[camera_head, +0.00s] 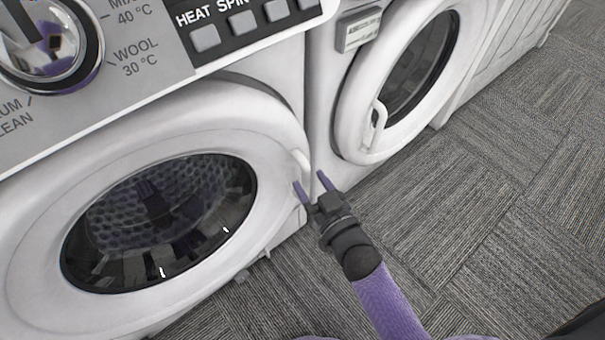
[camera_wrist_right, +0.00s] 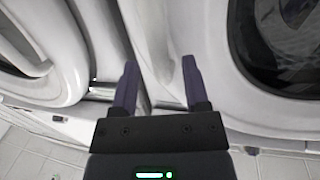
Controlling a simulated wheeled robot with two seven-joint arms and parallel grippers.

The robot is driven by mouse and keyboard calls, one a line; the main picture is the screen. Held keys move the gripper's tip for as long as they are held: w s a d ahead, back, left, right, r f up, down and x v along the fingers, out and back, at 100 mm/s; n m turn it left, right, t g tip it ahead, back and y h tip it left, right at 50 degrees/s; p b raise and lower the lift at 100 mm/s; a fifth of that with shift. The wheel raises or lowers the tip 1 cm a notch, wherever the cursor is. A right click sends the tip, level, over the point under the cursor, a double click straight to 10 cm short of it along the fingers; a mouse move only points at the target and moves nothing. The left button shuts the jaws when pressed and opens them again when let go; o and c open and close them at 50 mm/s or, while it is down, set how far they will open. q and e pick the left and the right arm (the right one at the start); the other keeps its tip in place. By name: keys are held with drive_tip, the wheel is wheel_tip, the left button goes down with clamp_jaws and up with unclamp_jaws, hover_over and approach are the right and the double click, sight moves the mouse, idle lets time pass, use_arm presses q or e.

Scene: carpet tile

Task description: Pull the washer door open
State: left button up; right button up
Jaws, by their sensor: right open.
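The near washer's door (camera_head: 222,128) is a white round ring with dark glass, on the left in the head view. It looks shut. Its white handle (camera_head: 301,163) stands at the ring's right edge. My right gripper (camera_head: 310,181) is open, with its purple fingers just below and beside this handle. I see nothing gripped. In the right wrist view the gripper (camera_wrist_right: 160,64) shows two fingers apart, with white curved panels beyond them. Whether the handle lies between the fingers is not clear there. My left gripper is out of view.
A second washer with a round door (camera_head: 350,130) and its own handle (camera_head: 379,118) stands just to the right. The near washer's control panel (camera_head: 150,50) fills the upper left. Grey carpet tile (camera_head: 500,230) is clear at the lower right.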

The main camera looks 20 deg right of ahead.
drive_tip(key=shift+w+a+f+b, duration=0.1)
drive_tip(key=shift+w+b, duration=0.1)
drive_tip(key=shift+w, duration=0.4)
drive_tip(key=shift+w+a+f+b, duration=0.1)
drive_tip(key=shift+w+b, duration=0.05)
drive_tip(key=shift+w, duration=0.45)
drive_tip(key=shift+w+r, duration=0.15)
drive_tip(key=shift+r, duration=0.05)
clamp_jaws()
